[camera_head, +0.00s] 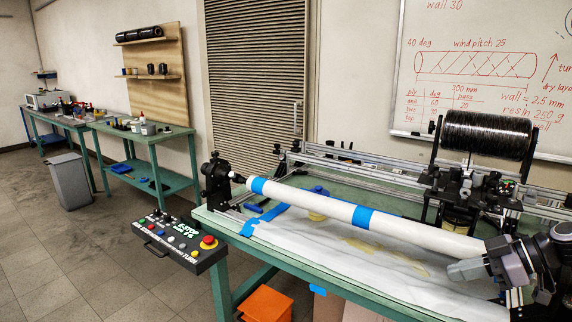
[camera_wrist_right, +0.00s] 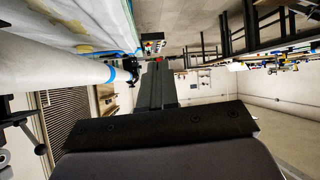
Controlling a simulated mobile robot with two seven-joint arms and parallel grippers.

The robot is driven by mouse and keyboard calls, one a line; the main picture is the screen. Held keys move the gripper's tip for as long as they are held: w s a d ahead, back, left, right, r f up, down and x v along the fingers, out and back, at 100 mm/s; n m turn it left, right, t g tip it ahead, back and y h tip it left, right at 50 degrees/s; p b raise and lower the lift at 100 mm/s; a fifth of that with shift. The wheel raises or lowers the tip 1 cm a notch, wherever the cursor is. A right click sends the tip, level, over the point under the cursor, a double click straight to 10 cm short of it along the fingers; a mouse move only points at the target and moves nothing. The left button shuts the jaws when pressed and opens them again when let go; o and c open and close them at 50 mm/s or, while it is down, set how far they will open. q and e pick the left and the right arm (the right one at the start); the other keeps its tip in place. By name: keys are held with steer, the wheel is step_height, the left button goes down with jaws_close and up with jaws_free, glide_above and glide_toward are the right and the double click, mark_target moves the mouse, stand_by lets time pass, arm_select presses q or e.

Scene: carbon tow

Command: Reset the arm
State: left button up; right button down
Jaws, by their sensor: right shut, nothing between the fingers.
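My right gripper (camera_head: 462,271) is at the lower right of the head view, in front of the right end of the white tube (camera_head: 320,206). In the right wrist view its dark fingers (camera_wrist_right: 157,84) are together, with nothing between them. The white tube also shows at the left of the wrist view (camera_wrist_right: 50,62), beside the fingers and apart from them. Blue tape bands mark the tube. My left gripper is not in view.
The tube lies across a winder on a green bench (camera_head: 205,216). A black carbon spool (camera_head: 487,134) sits on the carriage behind it. A control box with a red button (camera_head: 208,242) juts out at the bench's left. An orange bin (camera_head: 266,304) stands below.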

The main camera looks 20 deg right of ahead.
steer(key=s+a+f+m+t+h, duration=0.1)
steer(key=s+a+f+m+t, duration=0.15)
steer(key=a+f, duration=0.5)
steer(key=s+a+f+m+t+h, duration=0.2)
steer(key=s+a+f+t, duration=0.15)
steer(key=f, duration=0.75)
steer(key=s+a+f+m+g+h, duration=0.1)
steer(key=s+a+f, duration=0.2)
steer(key=a, duration=0.5)
steer(key=s+a+f+m+g+h, duration=0.2)
steer(key=s+a+f, duration=0.2)
steer(key=a, duration=0.5)
steer(key=shift+s+a+f, duration=0.15)
steer(key=shift+s+f, duration=0.05)
steer(key=shift+s, duration=0.55)
